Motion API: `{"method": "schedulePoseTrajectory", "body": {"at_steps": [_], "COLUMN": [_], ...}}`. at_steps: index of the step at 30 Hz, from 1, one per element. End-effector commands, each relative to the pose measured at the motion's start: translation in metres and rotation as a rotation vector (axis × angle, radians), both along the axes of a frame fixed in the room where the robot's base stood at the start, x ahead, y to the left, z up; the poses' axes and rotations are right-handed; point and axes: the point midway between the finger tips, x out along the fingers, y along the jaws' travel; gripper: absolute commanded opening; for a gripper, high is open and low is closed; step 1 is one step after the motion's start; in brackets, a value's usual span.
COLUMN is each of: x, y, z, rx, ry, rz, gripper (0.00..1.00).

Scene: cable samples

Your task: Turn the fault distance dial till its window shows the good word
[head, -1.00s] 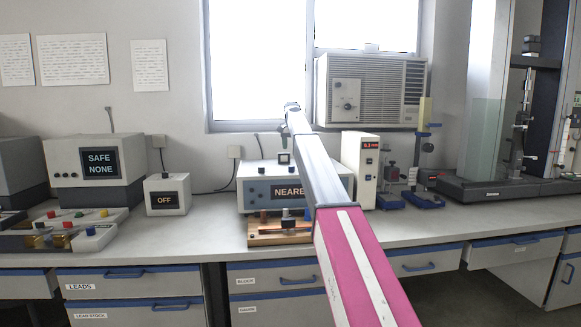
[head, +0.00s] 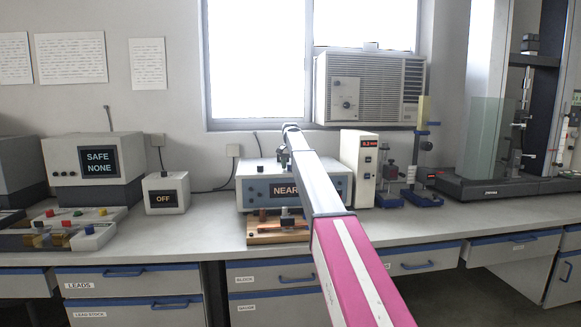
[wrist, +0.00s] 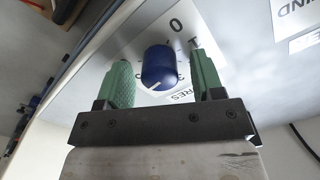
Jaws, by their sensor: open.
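The blue fault distance dial (wrist: 158,68) fills the middle of the wrist view, with a white pointer line on its lower edge. It sits on a white printed scale plate where a "0" and the letters "RES" show. My gripper (wrist: 161,58) is open, its green fingers on either side of the dial with gaps visible. In the head view the grey-blue instrument (head: 249,197) stands on the bench, and its dark window (head: 285,190) shows "NEAR". My arm covers whatever follows in the window and hides the dial there.
A wooden board with fittings (head: 264,239) sits in front of the instrument. A white box reading "OFF" (head: 166,206) and a unit reading "SAFE NONE" (head: 65,164) are to the left. A white box with a red display (head: 356,189) stands close on the right.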

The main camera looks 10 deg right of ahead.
Motion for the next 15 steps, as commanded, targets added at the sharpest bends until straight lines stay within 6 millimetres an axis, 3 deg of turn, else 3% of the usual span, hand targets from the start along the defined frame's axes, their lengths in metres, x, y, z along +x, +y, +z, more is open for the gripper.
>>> {"method": "schedulePoseTrajectory", "body": {"at_steps": [4,8,9,15], "x": [0.0001,0.0001,0.0001,0.0001], "y": [0.0,0.0,0.0,0.0], "z": [0.0003,0.0004,0.0005,0.0006], "rx": [0.0,0.0,0.0,0.0], "ry": [0.0,0.0,0.0,0.0], "rz": [0.0,0.0,0.0,0.007], "gripper": [0.58,0.16,0.12,0.12]}}
